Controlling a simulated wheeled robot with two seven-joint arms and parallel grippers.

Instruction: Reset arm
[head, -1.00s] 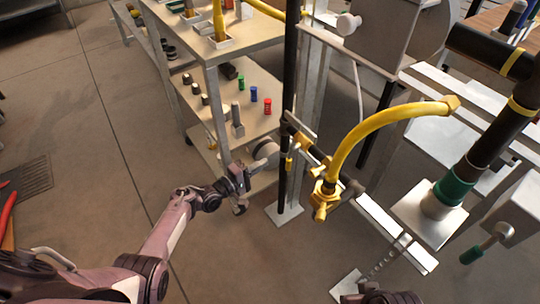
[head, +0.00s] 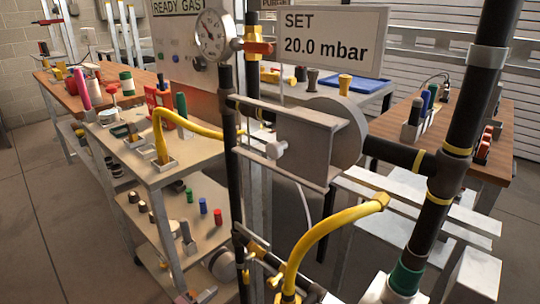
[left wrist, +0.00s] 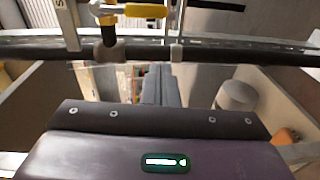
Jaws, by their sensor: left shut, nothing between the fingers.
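My left gripper (head: 204,296) shows only in part at the bottom edge of the head view, below the lower shelf of the cart. In the left wrist view my left gripper (left wrist: 160,85) is shut and empty, its dark fingers side by side pointing away from the camera. A dark horizontal pipe (left wrist: 215,53) crosses the picture beyond the fingers. My right gripper is in neither view.
A metal cart (head: 150,178) with small parts stands at left. A yellow hose (head: 318,237) and dark upright pipes (head: 231,165) stand in front. A pressure gauge (head: 211,35) and a sign (head: 333,40) are above. Bare floor (head: 45,220) lies at far left.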

